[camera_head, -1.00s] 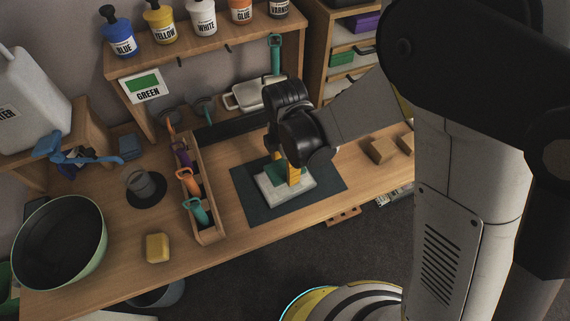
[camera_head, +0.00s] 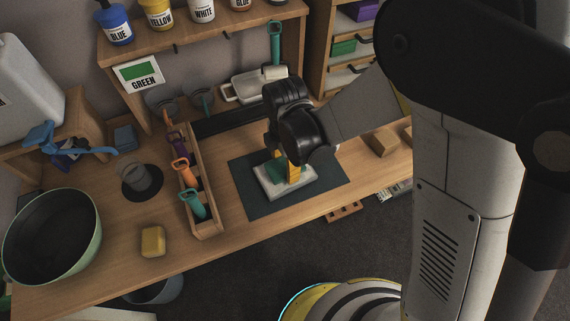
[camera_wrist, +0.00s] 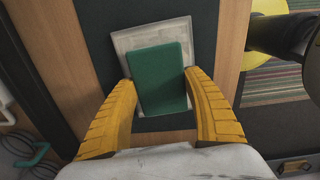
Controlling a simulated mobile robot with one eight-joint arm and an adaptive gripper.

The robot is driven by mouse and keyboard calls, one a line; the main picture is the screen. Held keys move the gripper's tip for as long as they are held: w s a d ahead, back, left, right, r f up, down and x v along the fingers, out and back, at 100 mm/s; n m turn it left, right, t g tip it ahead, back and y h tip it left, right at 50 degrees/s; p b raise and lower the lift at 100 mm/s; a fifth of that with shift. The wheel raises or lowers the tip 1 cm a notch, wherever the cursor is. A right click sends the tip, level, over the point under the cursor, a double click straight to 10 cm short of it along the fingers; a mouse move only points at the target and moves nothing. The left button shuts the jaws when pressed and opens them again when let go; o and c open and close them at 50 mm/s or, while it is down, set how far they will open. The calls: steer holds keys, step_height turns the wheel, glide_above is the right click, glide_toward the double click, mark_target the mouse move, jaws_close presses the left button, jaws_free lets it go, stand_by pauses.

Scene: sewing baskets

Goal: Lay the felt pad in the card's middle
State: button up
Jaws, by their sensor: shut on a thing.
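The felt pad is a green block (camera_wrist: 160,85) between the two yellow fingers of my gripper (camera_wrist: 158,77) in the wrist view. My gripper is shut on its sides. Below it lies the pale card (camera_wrist: 126,42), showing past the pad's far and left edges. In the head view the green pad (camera_head: 274,169), the gripper (camera_head: 288,171) and the whitish card (camera_head: 299,188) are together on the dark mat (camera_head: 328,174). The pad looks slightly turned against the card. I cannot tell whether it touches the card. The near part of the card is partly hidden.
A wooden tool rack (camera_head: 208,228) with orange and teal handled tools stands left of the mat. A yellow sponge-like block (camera_head: 153,241), a grey cup (camera_head: 135,176) and a green bowl (camera_head: 55,240) are further left. Wooden blocks (camera_head: 380,143) lie right of the mat.

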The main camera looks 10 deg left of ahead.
steer(key=shift+f+b, duration=0.7)
steer(key=shift+f, duration=0.1)
stand_by(0.4)
steer(key=o, duration=1.5)
steer(key=shift+c, duration=0.2)
step_height(320, 180, up, 12)
